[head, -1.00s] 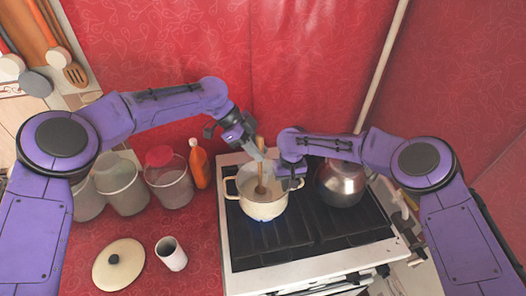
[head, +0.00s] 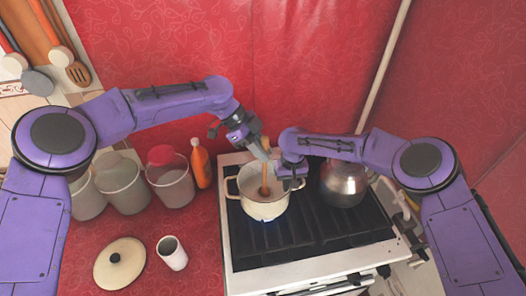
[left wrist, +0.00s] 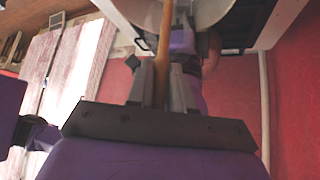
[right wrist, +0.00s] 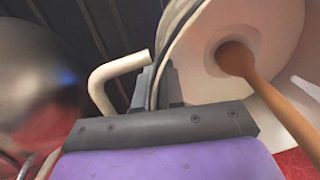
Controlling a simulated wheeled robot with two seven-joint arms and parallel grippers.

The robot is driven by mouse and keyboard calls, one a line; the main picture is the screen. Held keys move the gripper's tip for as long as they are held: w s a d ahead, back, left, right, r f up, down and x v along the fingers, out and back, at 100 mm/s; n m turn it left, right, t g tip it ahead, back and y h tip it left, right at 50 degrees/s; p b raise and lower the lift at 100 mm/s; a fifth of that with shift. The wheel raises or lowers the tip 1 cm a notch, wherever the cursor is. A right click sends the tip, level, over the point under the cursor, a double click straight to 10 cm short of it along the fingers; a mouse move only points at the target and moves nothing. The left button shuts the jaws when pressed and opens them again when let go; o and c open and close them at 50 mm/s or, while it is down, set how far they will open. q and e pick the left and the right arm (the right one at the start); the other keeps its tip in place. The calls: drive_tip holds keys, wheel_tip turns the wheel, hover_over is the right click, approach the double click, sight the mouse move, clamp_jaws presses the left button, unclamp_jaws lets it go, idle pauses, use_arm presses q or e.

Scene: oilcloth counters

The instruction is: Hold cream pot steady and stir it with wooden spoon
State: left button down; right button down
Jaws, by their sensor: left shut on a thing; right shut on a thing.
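The cream pot (head: 264,209) stands on the front left of the stove, over a burner with a small blue glow. The wooden spoon (head: 265,182) stands nearly upright inside it, bowl end down in the pot. My left gripper (head: 264,154) is above the pot, shut on the spoon's handle, which also shows between its fingers in the left wrist view (left wrist: 163,60). My right gripper (head: 291,180) is at the pot's right side, shut on its rim beside the right handle. In the right wrist view the spoon (right wrist: 237,58) rests on the pot's pale inside.
A metal kettle (head: 344,184) stands right of the pot on the stove (head: 300,240). Left of the stove are an orange bottle (head: 201,165), several clear canisters (head: 122,187), a white cup (head: 172,254) and a cream lid (head: 119,264) on the red counter.

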use_arm(q)
drive_tip(key=shift+r, duration=5.25)
wheel_tip(320, 180, up, 5)
use_arm(e)
drive_tip(key=c, duration=1.2)
unclamp_jaws()
drive_tip(key=shift+o, duration=0.2)
